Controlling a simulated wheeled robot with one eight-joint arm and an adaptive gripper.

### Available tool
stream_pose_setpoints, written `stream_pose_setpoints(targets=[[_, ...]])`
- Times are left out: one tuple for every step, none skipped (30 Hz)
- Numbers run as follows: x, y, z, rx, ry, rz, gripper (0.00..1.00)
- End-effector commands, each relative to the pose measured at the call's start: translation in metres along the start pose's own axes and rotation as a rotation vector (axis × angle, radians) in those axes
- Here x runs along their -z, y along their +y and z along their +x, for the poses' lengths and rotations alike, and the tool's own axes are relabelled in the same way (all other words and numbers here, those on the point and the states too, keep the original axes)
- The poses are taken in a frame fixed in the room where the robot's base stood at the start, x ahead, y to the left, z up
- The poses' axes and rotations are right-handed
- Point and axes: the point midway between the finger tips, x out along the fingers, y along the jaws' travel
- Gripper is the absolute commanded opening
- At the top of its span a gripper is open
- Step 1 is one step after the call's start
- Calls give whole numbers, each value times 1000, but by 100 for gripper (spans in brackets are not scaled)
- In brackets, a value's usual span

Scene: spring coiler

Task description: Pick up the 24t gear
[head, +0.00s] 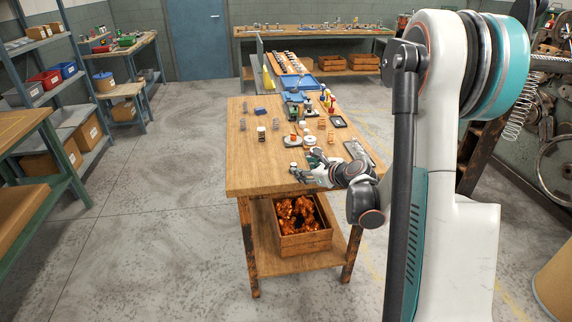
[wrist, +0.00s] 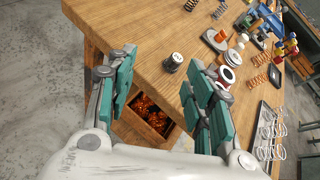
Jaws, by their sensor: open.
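I cannot tell for sure which piece is the 24t gear; no teeth or marking can be read at this size. White round pieces (wrist: 231,60) sit close together on the wooden table, just past my right finger in the wrist view; they also show in the head view (head: 310,140). A small dark cylinder with a pale top (wrist: 173,62) stands upright ahead of my fingers. My gripper (wrist: 158,72) is open, with nothing between its teal-padded fingers. In the head view my gripper (head: 300,171) is over the near part of the table.
The wooden table (head: 246,174) has a clear near left area. Coil springs (wrist: 270,125) lie at the right, and bottles and blue parts (wrist: 265,22) stand farther back. A wooden crate of copper-coloured pieces (head: 305,243) is on the shelf below.

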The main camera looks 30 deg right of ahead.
Motion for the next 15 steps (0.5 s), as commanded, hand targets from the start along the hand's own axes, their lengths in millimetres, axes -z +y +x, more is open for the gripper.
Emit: stream_pose_setpoints(targets=[[12, -13, 2, 18, -12, 68, 48], [17, -19, 3, 26, -20, 107, 48], [24, -25, 4, 35, -29, 150, 48], [28, -29, 5, 40, -36, 178, 48], [32, -32, 5, 45, -41, 203, 48], [36, -36, 5, 50, -47, 229, 48], [38, -38, 6, 52, -51, 245, 48], [40, -39, 6, 54, -54, 257, 48], [42, -40, 8, 55, -57, 268, 48], [43, -41, 10, 56, -58, 275, 48], [43, -41, 13, 56, -59, 278, 48], [43, -42, 18, 56, -60, 280, 48], [44, -42, 23, 56, -60, 280, 48], [43, -42, 28, 56, -59, 279, 48], [43, -42, 37, 56, -59, 277, 48]])
